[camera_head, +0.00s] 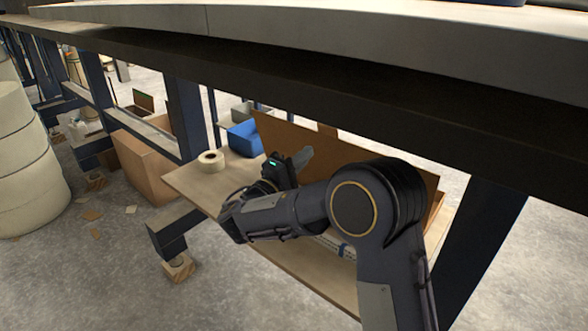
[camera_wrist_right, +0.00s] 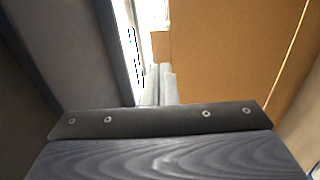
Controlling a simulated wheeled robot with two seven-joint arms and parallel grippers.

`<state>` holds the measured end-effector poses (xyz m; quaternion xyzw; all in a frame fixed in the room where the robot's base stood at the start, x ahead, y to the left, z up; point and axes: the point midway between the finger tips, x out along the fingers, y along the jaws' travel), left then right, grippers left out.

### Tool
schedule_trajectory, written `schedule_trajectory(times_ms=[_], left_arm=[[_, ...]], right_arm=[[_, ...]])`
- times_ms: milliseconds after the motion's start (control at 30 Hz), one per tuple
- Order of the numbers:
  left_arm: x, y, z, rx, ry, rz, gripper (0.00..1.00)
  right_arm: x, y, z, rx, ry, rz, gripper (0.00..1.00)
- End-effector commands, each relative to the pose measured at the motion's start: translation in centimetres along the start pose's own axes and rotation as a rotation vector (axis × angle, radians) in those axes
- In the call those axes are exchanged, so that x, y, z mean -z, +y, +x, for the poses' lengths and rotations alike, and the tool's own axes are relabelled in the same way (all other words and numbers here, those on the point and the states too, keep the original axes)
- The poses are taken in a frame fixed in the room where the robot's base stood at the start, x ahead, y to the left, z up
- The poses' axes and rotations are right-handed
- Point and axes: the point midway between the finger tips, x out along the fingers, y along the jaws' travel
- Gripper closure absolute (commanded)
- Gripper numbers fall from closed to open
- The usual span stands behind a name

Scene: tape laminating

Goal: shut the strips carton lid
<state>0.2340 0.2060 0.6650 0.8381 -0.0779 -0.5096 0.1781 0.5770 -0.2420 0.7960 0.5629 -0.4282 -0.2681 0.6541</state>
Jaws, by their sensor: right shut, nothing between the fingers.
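The strips carton's lid (camera_head: 282,140) is a brown cardboard panel standing up behind my right arm on the low shelf. In the right wrist view the brown cardboard (camera_wrist_right: 235,50) fills the right side. My right gripper (camera_head: 301,160) is shut and empty, in front of the raised panel; whether it touches it I cannot tell. Its closed fingertips (camera_wrist_right: 160,82) show in the wrist view close to the cardboard. White and blue contents (camera_head: 342,246) show below my forearm, and my arm hides most of the carton body. My left gripper is not in view.
A tape roll (camera_head: 211,160) sits on the wooden shelf (camera_head: 190,184) left of my gripper. A blue bin (camera_head: 245,138) stands behind it. The thick workbench edge (camera_head: 300,50) hangs above my arm, with dark legs (camera_head: 185,110) at the sides.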

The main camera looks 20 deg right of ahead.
Motion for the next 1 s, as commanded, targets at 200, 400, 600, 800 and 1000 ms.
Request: schedule_trajectory(times_ms=[200,400,600,800,1000], left_arm=[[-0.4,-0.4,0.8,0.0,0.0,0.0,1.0],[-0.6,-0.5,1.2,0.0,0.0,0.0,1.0],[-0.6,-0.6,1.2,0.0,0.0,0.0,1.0],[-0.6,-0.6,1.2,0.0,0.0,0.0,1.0],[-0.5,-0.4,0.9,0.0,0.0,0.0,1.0]], right_arm=[[-0.1,-0.2,4.5,-0.001,-0.005,0.001,1.0],[0.0,-0.1,6.8,0.0,0.0,0.0,1.0],[0.0,0.0,7.4,-0.001,0.0,0.0,1.0],[0.0,0.0,7.4,0.0,0.0,0.0,1.0],[0.0,0.2,7.7,0.011,0.0,0.0,1.0]])
